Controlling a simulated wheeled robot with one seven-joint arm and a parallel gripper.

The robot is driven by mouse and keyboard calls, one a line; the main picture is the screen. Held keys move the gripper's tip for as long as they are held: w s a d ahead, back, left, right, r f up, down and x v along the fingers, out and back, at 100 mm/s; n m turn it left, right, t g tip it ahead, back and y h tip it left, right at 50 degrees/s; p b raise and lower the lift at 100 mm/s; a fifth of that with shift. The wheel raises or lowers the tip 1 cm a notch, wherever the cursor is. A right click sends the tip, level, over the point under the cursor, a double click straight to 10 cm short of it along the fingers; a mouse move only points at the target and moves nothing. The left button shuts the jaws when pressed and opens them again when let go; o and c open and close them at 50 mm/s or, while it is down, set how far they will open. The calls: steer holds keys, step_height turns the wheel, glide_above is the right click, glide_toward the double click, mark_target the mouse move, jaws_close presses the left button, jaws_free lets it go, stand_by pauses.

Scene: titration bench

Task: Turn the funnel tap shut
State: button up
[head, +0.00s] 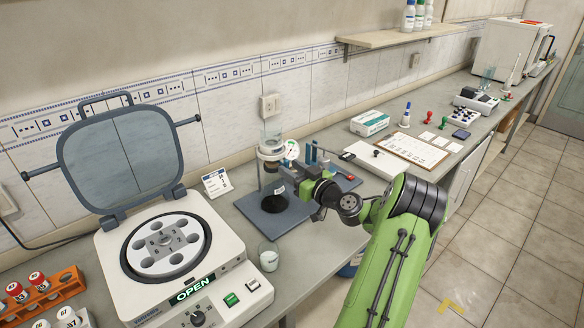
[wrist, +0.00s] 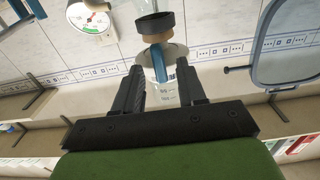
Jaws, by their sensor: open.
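The filter funnel (head: 271,142), clear glass with a dark collar, stands over a flask on a grey base plate in the head view. In the wrist view, a black collar (wrist: 155,22) and tan stopper (wrist: 152,38) sit at top centre, above a clear graduated flask (wrist: 166,95). A blue bar (wrist: 159,64), apparently the tap handle, runs lengthwise between the fingers. My gripper (wrist: 161,76) is open, its fingers on either side of the bar with gaps showing. In the head view my gripper (head: 303,185) is just right of the stand; its fingertips are hard to make out.
A round gauge (head: 291,150) is beside the funnel; it also shows in the wrist view (wrist: 92,20). An open-lidded centrifuge (head: 185,262) stands left, with a white beaker (head: 268,256) near it. A clipboard (head: 412,150) lies on the bench to the right.

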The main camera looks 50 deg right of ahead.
steer(key=shift+w, duration=0.25)
jaws_close()
steer(key=shift+m, duration=0.3)
steer(key=m, duration=0.3)
steer(key=shift+d+m+b, duration=0.1)
steer(key=shift+m+b, duration=0.2)
steer(key=shift+b, duration=0.1)
steer(key=shift+d+f+m+p, duration=0.15)
steer(key=shift+m+p, duration=1)
steer(key=shift+m, duration=2.3)
steer(key=shift+f+m+p, duration=0.15)
steer(key=shift+m+p, duration=1)
steer(key=shift+m, duration=2.3)
